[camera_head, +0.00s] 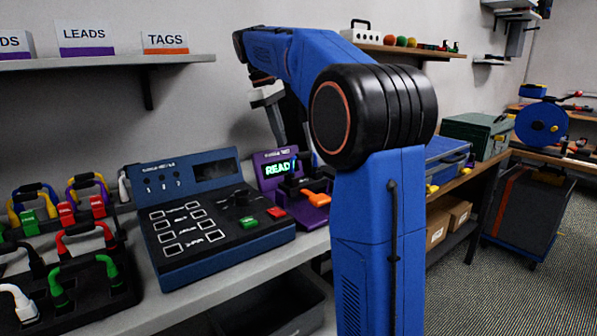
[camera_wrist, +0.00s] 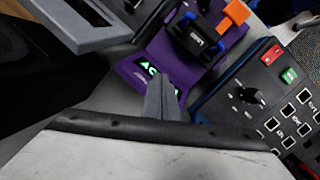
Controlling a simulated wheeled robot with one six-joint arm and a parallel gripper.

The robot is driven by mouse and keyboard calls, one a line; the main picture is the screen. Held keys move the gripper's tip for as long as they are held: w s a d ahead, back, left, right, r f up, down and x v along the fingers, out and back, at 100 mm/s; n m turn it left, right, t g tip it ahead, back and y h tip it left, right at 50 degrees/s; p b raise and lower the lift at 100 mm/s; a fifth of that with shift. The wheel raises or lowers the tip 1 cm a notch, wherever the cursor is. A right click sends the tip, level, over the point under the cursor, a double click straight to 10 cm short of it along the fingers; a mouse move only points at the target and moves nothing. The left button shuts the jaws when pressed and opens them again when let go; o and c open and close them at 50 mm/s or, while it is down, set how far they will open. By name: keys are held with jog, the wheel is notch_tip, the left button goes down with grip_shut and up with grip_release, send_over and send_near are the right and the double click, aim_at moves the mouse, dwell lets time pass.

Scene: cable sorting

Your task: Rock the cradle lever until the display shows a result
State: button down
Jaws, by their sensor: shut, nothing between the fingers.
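The purple tester (camera_head: 268,160) stands on the bench, right of the blue console. Its lit display (camera_head: 277,169) shows green letters like "READ" in the head view, with the right end covered. In the wrist view the display (camera_wrist: 150,69) is partly hidden by my gripper. A black cradle (camera_wrist: 196,38) with a blue piece in it sits on the tester. The orange lever (camera_head: 316,199) sticks out at the cradle's front right; it also shows in the wrist view (camera_wrist: 236,12). My gripper (camera_wrist: 163,98) is shut and empty, over the display edge and apart from the lever.
The blue console (camera_head: 205,215) with knob and red and green buttons stands left of the tester. Racks of coloured leads (camera_head: 60,235) fill the bench's left. My arm hides part of the bench at right. A wall shelf (camera_head: 105,60) runs above.

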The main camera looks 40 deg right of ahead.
jog(key=s+f, duration=0.4)
jog(key=s, duration=0.2)
jog(key=shift+d+f, duration=0.15)
jog(key=shift+f, duration=0.15)
dwell(2.0)
jog(key=shift+s+f, duration=0.2)
jog(key=shift+s, duration=0.1)
jog(key=shift+s+f, duration=0.45)
jog(key=shift+s, duration=0.05)
dwell(1.3)
jog(key=shift+r, duration=0.1)
dwell(0.5)
jog(key=shift+w+r, duration=0.6)
jog(key=shift+w, duration=0.3)
jog(key=shift+w+r, duration=0.8)
jog(key=shift+w, duration=0.2)
jog(key=shift+w+r, duration=0.75)
jog(key=shift+w, duration=0.2)
